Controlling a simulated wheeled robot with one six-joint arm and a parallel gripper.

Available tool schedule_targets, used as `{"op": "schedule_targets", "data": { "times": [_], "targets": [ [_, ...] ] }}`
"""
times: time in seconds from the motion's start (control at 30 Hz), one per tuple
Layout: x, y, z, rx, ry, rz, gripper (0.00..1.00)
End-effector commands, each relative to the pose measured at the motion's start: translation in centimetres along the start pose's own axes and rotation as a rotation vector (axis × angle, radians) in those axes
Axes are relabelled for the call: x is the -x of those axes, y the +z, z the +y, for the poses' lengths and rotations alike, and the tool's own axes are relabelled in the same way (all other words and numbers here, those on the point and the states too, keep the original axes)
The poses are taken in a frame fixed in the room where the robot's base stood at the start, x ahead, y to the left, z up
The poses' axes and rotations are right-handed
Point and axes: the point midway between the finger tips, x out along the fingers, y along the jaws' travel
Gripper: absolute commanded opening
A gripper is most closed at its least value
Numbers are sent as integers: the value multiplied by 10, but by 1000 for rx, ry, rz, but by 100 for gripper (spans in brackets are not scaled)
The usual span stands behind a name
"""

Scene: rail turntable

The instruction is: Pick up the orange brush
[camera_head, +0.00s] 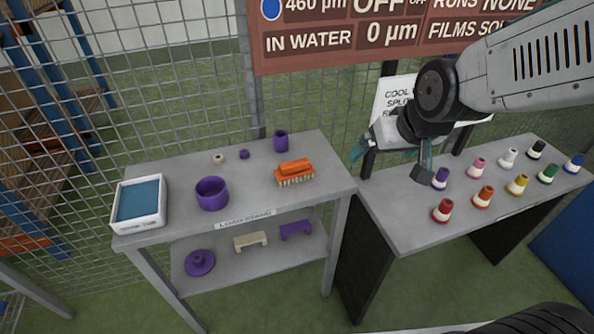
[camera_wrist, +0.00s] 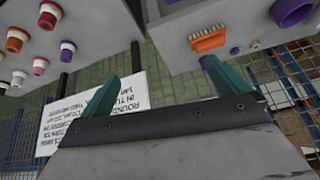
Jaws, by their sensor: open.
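The orange brush (camera_head: 295,171) lies on the top of the left grey table (camera_head: 255,221), near its right end, with its pale bristles facing down. It also shows in the wrist view (camera_wrist: 208,41) near the top, beyond the right fingertip. My gripper (camera_head: 385,157) is up in the air to the right of the brush, over the gap between the two tables, and apart from the brush. In the wrist view its two teal fingers (camera_wrist: 158,75) are spread wide with nothing between them.
A purple cup (camera_head: 212,193), a purple cylinder (camera_head: 281,141), small rings and a white tray (camera_head: 120,221) share the left table. The right table (camera_head: 400,228) carries several coloured cones. A mesh fence stands behind, with a white sign (camera_head: 392,98) near my arm.

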Motion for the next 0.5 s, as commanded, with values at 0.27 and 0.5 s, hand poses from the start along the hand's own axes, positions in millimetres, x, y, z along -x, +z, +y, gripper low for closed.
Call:
{"op": "schedule_targets", "data": {
  "times": [0.27, 0.5],
  "targets": [
    [-117, -44, -62, 76, -61, 289, 100],
    [-180, -45, -106, 127, -88, 525, 100]
  ]
}}
